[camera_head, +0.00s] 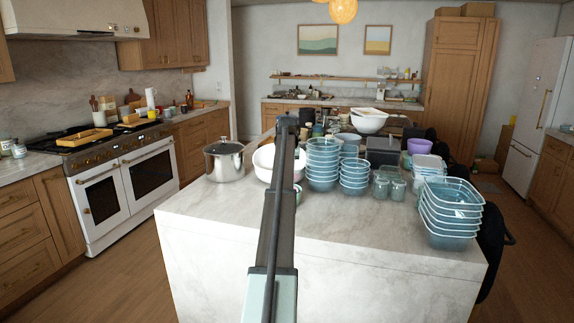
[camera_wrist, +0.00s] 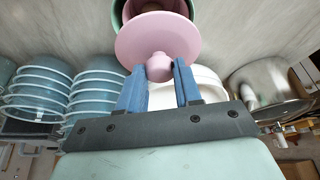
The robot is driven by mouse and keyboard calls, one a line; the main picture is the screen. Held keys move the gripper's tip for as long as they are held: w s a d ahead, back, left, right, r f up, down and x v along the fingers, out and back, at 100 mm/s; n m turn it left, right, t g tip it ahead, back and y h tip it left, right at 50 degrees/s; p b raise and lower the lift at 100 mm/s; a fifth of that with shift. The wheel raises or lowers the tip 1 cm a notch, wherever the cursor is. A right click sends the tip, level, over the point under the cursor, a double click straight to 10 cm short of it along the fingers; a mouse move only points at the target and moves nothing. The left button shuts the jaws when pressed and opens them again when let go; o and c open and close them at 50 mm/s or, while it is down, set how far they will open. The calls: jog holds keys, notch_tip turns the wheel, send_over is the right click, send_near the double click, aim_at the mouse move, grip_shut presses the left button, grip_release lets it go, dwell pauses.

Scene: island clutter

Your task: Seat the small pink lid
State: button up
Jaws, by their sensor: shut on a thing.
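The small pink lid (camera_wrist: 150,36) is in the wrist view, its round plate facing away and its knob toward me. My gripper (camera_wrist: 159,67) has its two blue fingers shut on the knob. Beyond the lid, a pink vessel (camera_wrist: 180,7) shows at the top edge, with a dark green rim (camera_wrist: 118,8) around or behind it. The lid covers part of them, and I cannot tell whether it touches the pink vessel. In the head view my arm hides the lid and the fingertips.
A steel pot (camera_head: 224,163) and a white bowl (camera_head: 263,160) stand left. More glass containers (camera_head: 450,213) fill the right. The island's front (camera_head: 215,203) is clear.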

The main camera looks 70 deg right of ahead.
jog(key=shift+f, duration=2.05)
jog(key=shift+f, duration=0.9)
jog(key=shift+r, duration=0.15)
jog(key=shift+r, duration=0.4)
dwell(0.8)
jog(key=shift+f, duration=0.5)
dwell(1.0)
jog(key=shift+r, duration=0.15)
jog(key=shift+r, duration=0.3)
dwell(0.3)
